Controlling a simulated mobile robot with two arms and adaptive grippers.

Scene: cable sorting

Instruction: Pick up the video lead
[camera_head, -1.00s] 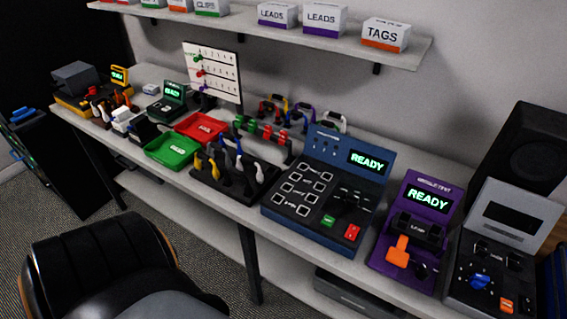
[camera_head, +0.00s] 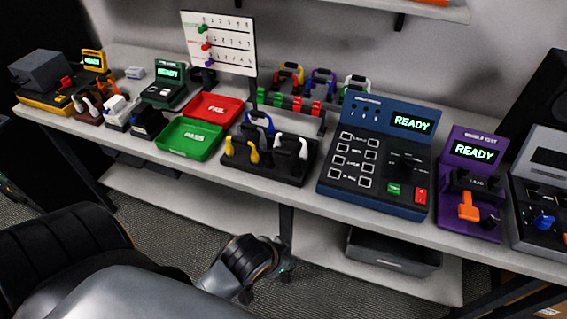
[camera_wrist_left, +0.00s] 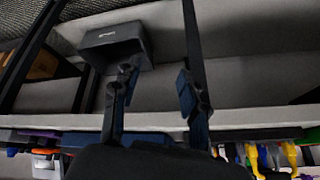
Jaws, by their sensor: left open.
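No lead is clearly marked as the video lead, so I cannot tell which one it is. Leads with yellow (camera_head: 246,150), blue (camera_head: 262,122) and white (camera_head: 288,141) ends sit in a black holder (camera_head: 290,174) at the table's front. Carried loops of red-yellow (camera_head: 289,74), purple-blue (camera_head: 322,80) and green-white (camera_head: 355,87) stand behind it. My left gripper (camera_head: 270,278) is below and in front of the table edge, clear of all leads. In the left wrist view it (camera_wrist_left: 157,82) is open, with nothing between its fingers. My right gripper is not shown.
The table holds a green tray (camera_head: 190,153), a red tray (camera_head: 212,120), a blue tester (camera_head: 376,205) and a purple tester (camera_head: 462,226). A dark box (camera_head: 394,258) sits on the lower shelf. The table's front edge lies between my left gripper and the holder.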

